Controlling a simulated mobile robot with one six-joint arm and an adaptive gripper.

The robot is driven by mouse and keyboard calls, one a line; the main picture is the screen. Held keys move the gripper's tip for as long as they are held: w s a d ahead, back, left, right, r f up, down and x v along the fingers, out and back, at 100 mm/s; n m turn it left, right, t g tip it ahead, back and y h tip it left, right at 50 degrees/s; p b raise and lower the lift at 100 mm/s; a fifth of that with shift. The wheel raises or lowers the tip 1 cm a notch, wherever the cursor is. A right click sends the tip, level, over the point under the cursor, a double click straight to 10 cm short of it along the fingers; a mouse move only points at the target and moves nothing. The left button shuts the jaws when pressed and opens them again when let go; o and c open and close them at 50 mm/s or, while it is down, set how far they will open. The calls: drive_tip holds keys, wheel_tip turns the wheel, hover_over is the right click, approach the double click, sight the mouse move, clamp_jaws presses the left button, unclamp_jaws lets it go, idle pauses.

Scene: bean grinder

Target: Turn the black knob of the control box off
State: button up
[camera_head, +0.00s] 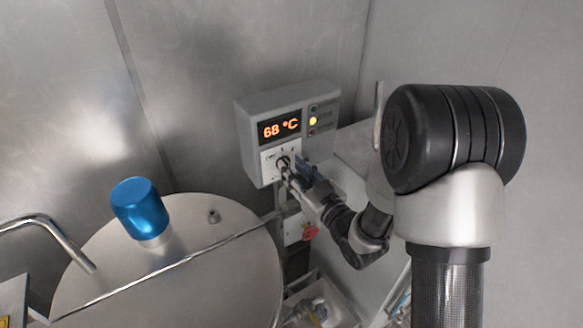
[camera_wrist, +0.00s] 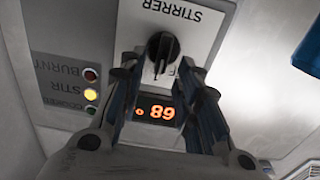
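The grey control box (camera_head: 258,103) is on the metal wall in the head view, its display reading 68 °C. Its black knob (camera_head: 283,161) sits on a white plate below the display, partly hidden by my gripper (camera_head: 291,176). In the wrist view the box appears upside down. There the black knob (camera_wrist: 162,50) is on the plate marked STIRRER, with its pointer towards the display. My gripper (camera_wrist: 159,72) is open, with one finger on each side of the knob's lower part. I see gaps between fingers and knob; contact cannot be told.
The yellow lamp (camera_head: 313,121) on the box is lit. A large round metal lid (camera_head: 190,265) with a blue cap (camera_head: 140,207) stands left of my arm. A red switch (camera_head: 310,232) is below the box. A bent metal pipe (camera_head: 62,236) is at far left.

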drive_tip(key=shift+w+a, duration=0.4)
drive_tip(key=shift+w, duration=0.2)
drive_tip(key=shift+c, duration=0.3)
clamp_jaws()
